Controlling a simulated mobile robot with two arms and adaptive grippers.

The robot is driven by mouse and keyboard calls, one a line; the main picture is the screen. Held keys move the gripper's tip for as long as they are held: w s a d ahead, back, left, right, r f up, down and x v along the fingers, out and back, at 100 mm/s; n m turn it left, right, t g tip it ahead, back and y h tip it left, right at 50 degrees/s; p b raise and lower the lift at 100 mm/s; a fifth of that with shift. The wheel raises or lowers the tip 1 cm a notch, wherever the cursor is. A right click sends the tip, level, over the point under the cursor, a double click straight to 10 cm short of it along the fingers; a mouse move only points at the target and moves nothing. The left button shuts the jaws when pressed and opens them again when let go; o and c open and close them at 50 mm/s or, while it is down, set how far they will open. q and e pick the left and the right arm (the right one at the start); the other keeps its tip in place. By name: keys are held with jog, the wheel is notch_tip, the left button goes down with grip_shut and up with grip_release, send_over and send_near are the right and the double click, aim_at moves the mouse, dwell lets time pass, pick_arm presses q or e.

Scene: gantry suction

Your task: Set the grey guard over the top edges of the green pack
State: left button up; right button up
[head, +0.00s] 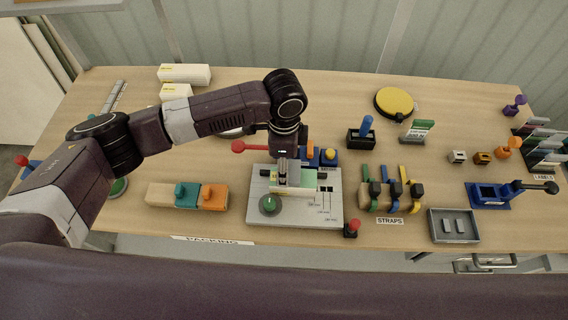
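My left gripper (287,172) points down over the light grey panel (255,217) near the front middle of the table. Its fingers are small and partly hidden by my arm, so I cannot tell if they are open or shut. A pale green pack (325,177) lies on the panel, under and beside the gripper, partly covered by it. A grey strip (297,192) shows at the front of the pack below the fingers. It may be the grey guard, but I cannot tell if the gripper holds it or if it rests on the pack. My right gripper is not in view.
A green knob (269,205) stands at the panel's front left, a red button (352,227) at its front right. Coloured straps (384,190) sit to the right. A grey tray (438,236) holds two small pale pieces. A block with teal and orange parts (212,198) lies left.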

pick_arm(q)
jog(key=shift+f, duration=0.35)
jog(key=shift+f+b, duration=0.45)
jog(key=shift+f, duration=0.8)
jog(key=o, duration=1)
notch_tip(320, 180, up, 12)
jog(key=shift+s+f, duration=0.1)
